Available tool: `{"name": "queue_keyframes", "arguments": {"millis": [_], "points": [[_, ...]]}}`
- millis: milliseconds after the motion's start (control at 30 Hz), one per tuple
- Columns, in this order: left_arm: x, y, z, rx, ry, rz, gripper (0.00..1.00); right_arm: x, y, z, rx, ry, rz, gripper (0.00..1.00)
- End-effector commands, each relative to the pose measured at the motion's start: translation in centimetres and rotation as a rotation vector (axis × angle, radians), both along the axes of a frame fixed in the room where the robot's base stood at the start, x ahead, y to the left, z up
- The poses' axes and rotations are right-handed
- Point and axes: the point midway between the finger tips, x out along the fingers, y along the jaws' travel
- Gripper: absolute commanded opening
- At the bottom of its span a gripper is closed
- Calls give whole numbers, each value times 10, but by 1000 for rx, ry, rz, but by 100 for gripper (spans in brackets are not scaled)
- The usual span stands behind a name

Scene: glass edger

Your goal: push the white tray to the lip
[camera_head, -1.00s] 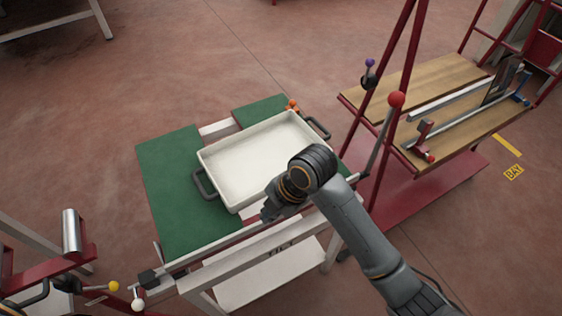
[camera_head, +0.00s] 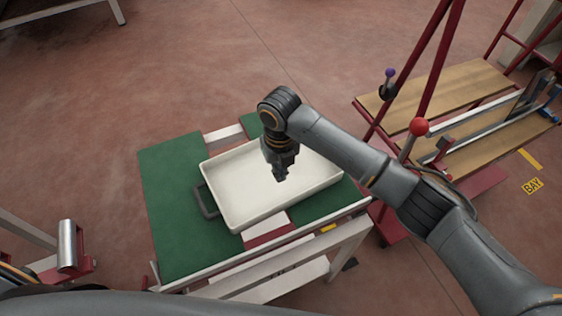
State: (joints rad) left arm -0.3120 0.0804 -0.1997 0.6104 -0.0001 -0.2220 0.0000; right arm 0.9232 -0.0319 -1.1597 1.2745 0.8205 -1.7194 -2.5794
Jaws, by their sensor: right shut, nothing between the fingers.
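The white tray (camera_head: 235,208) is a shallow rectangular pan with dark handles. It lies flat on the green-topped table (camera_head: 170,205), with its left handle (camera_head: 205,200) in view; its right handle is hidden behind my right arm. My right gripper (camera_head: 281,176) points down over the inside of the tray, shut and empty. I cannot tell whether its tips touch the tray floor. A strip of green shows between the tray and the table's pale front edge (camera_head: 300,232). My left gripper is not in view.
A red frame with a red-knobbed lever (camera_head: 419,127) stands right of the table, beside a wood-topped bench (camera_head: 440,90). A metal roller on a red stand (camera_head: 67,245) is at lower left.

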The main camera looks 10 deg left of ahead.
Motion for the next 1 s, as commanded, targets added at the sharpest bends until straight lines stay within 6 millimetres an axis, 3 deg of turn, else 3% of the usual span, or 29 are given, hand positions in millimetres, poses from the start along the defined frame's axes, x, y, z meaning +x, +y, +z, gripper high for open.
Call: {"name": "queue_keyframes", "arguments": {"millis": [200, 300, 500, 1000], "points": [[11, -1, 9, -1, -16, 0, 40, -2, 0, -46, -1, 3, -1, 0], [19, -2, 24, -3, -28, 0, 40, -15, -9, -39, 1, 0, 0, 0], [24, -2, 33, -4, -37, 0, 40, -31, -19, -41, 2, -1, 0, 0], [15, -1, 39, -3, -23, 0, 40, -38, -24, -40, 0, -2, -1, 0]]}}
